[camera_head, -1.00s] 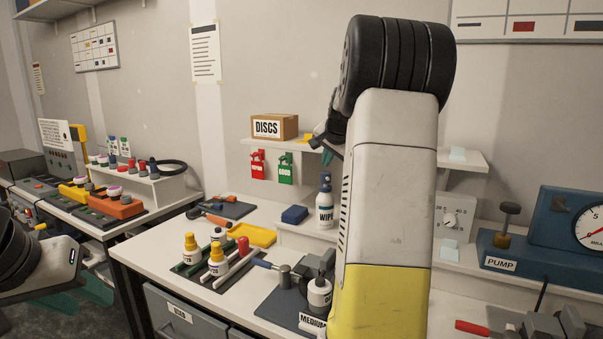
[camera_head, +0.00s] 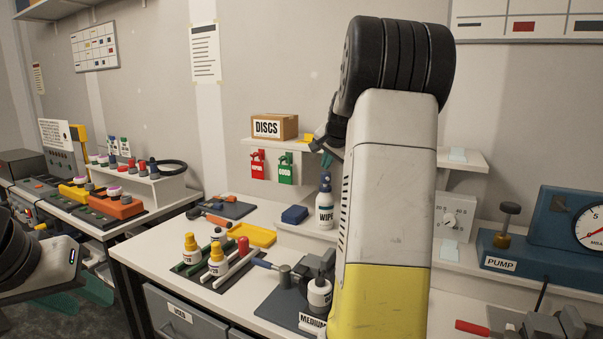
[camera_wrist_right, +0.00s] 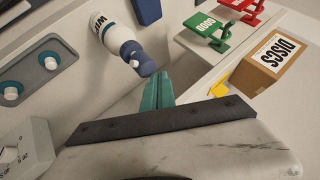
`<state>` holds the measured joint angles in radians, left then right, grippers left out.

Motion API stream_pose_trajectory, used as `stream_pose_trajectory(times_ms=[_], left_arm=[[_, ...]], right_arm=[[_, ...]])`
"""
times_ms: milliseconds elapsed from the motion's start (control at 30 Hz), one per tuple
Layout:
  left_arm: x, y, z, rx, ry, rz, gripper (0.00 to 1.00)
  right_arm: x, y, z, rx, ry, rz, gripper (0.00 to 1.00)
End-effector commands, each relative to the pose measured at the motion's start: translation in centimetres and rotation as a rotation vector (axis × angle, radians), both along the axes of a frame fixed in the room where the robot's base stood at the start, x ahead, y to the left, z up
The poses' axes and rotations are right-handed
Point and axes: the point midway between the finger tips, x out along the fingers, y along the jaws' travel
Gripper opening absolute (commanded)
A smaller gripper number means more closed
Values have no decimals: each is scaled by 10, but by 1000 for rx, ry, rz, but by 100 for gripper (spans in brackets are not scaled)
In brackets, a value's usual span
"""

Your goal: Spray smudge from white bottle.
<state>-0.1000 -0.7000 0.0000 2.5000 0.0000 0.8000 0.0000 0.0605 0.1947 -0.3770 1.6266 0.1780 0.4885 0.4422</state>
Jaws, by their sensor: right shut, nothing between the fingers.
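The white bottle (camera_head: 325,216) with a blue-grey spray top and a "WIPE" label stands upright on the bench's raised ledge. It also shows in the right wrist view (camera_wrist_right: 108,32). My right gripper (camera_head: 327,159) is shut and empty, its teal fingertips just above the bottle's top. In the right wrist view the closed fingers (camera_wrist_right: 158,88) lie close to the spray head; I cannot tell if they touch it. My left gripper (camera_head: 85,292) is low at the left, away from the bottle, partly hidden by its arm. I cannot make out a smudge.
Above the bottle is a shelf with a "DISCS" box (camera_head: 273,127) and red (camera_head: 257,165) and green (camera_head: 285,169) tags hanging below. A blue block (camera_head: 294,214) lies left of the bottle. Yellow-capped bottles (camera_head: 191,249) stand in front. My right arm hides the area behind it.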

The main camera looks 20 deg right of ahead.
Motion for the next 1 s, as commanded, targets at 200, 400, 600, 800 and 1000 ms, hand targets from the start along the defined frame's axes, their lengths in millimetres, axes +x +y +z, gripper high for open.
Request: stream_pose_trajectory(times_ms=[200, 400, 600, 800, 1000], left_arm=[[0, 0, 0, 0, 0, 0, 36], [0, 0, 0, 0, 0, 0, 36], [0, 0, 0, 0, 0, 0, 36], [0, 0, 0, 0, 0, 0, 36], [0, 0, 0, 0, 0, 0, 36]], right_arm=[[0, 0, 0, 0, 0, 0, 0], [0, 0, -2, 0, 0, 0, 0], [0, 0, -5, -1, 0, 1, 0], [0, 0, -7, -1, 0, 1, 0], [0, 0, -10, -1, 0, 1, 0]])
